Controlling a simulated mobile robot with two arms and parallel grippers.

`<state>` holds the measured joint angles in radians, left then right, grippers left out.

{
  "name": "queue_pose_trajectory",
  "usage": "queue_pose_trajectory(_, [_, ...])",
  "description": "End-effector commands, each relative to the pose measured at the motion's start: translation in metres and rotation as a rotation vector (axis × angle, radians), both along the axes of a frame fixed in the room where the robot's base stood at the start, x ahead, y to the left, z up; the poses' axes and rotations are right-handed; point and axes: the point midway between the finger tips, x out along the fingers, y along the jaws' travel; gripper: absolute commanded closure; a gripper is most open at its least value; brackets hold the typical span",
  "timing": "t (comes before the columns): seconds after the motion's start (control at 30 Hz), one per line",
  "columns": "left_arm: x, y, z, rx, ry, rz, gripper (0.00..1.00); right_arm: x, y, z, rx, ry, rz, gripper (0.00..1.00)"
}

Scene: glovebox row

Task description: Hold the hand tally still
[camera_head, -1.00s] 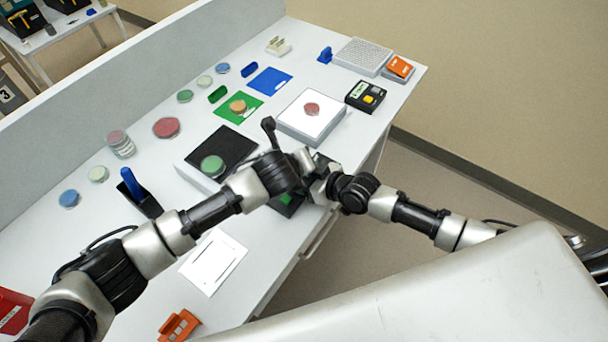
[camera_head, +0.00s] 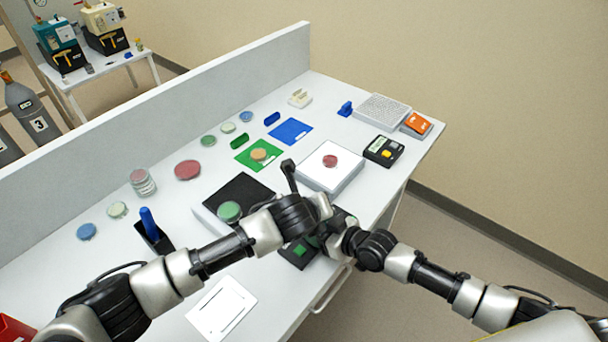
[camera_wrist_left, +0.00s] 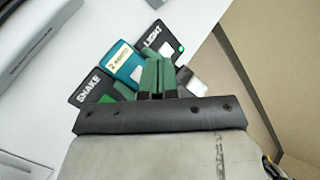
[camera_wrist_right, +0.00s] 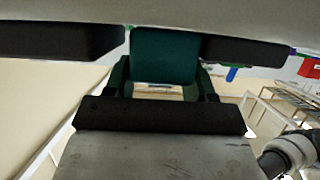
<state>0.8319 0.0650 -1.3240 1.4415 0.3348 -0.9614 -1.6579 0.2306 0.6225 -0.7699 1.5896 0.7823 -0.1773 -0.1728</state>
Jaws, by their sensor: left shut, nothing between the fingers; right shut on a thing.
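The hand tally is a teal block with a pale label, seen in the left wrist view (camera_wrist_left: 123,62) between two black boxes, and in the right wrist view (camera_wrist_right: 165,57). My right gripper (camera_wrist_right: 165,90) is shut on it. My left gripper (camera_wrist_left: 158,92) is shut and empty, its green fingertips close to the tally; I cannot tell whether they touch it. In the head view my left gripper (camera_head: 322,212) and right gripper (camera_head: 334,238) are close together above the bench's front edge, and the tally is mostly hidden there.
Black boxes marked SHAKE (camera_wrist_left: 90,88) and LIGHT (camera_wrist_left: 160,40) flank the tally. A black-topped plate (camera_head: 240,192) and a white block (camera_head: 330,178) with a red dish stand behind the grippers. A white card (camera_head: 221,309) lies front left. Several dishes lie along the back.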

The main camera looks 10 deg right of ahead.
Motion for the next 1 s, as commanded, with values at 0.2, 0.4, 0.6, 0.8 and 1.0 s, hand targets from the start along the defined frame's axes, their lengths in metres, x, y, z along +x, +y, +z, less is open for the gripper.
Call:
queue_pose_trajectory(0.2, [0.026,0.009,0.008,0.049,0.162,0.141,1.0,0.0,0.0,0.001,0.001,-0.001,0.0,0.7])
queue_pose_trajectory(0.4, [0.041,0.021,0.034,0.134,0.547,0.361,1.0,0.0,0.0,0.0,0.001,-0.001,0.0,0.7])
queue_pose_trajectory(0.6, [0.027,0.021,0.07,0.198,0.877,0.443,1.0,0.0,0.0,0.0,0.001,-0.001,0.0,0.7])
queue_pose_trajectory(0.8, [0.018,0.019,0.087,0.226,1.001,0.451,1.0,0.0,0.0,0.0,0.001,-0.001,0.0,0.7])
queue_pose_trajectory(1.0, [0.018,0.02,0.088,0.226,1.005,0.451,1.0,0.0,0.0,0.0,0.001,-0.001,0.0,0.7])
